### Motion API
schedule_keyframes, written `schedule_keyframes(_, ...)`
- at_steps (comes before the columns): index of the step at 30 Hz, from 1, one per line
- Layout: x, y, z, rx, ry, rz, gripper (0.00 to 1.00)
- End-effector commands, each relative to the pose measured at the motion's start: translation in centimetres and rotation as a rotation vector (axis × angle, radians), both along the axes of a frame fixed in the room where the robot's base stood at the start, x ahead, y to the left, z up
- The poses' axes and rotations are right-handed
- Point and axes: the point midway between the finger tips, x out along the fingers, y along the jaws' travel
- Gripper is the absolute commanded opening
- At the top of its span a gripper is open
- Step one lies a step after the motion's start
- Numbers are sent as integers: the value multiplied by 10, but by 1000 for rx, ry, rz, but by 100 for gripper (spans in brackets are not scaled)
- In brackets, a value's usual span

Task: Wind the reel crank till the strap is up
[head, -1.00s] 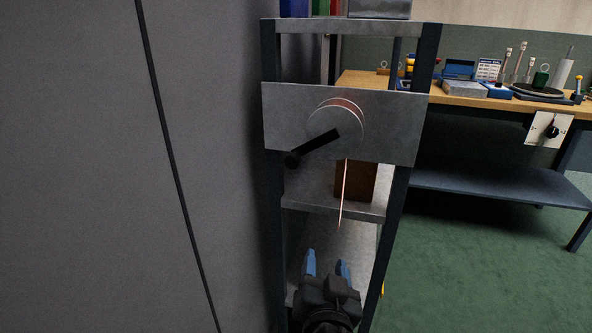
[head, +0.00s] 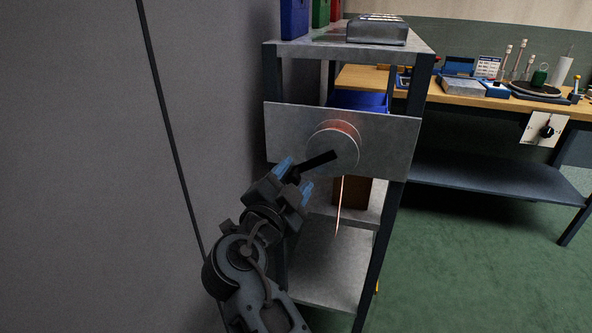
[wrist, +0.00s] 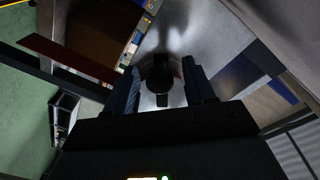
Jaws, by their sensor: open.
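The reel (head: 332,152) is a grey disc with a reddish rim on a grey plate (head: 392,148) fixed across a shelf rack. Its black crank (head: 320,160) points down and left, the handle end partly hidden by my gripper. The thin pale-red strap (head: 340,205) hangs below the reel, its lower end in front of the lower shelf. My gripper (head: 295,179) is open at the crank's handle end. In the wrist view, the dark round handle (wrist: 160,75) sits between the two open fingers (wrist: 163,88), with gaps at both sides.
A tall grey panel (head: 80,170) stands close on the left. The rack's top shelf (head: 320,50) carries bins and a metal tray (head: 377,30). A workbench (head: 445,90) with tools stands at the back right. Green floor (head: 450,260) is free at the right.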

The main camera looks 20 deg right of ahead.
Motion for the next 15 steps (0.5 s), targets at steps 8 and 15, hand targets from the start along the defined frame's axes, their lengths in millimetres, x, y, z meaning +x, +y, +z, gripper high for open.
schedule_keyframes(8, 13, -11, 0, -1, 1, 1, 54)
schedule_keyframes(15, 13, -11, 0, -1, 1, 1, 51)
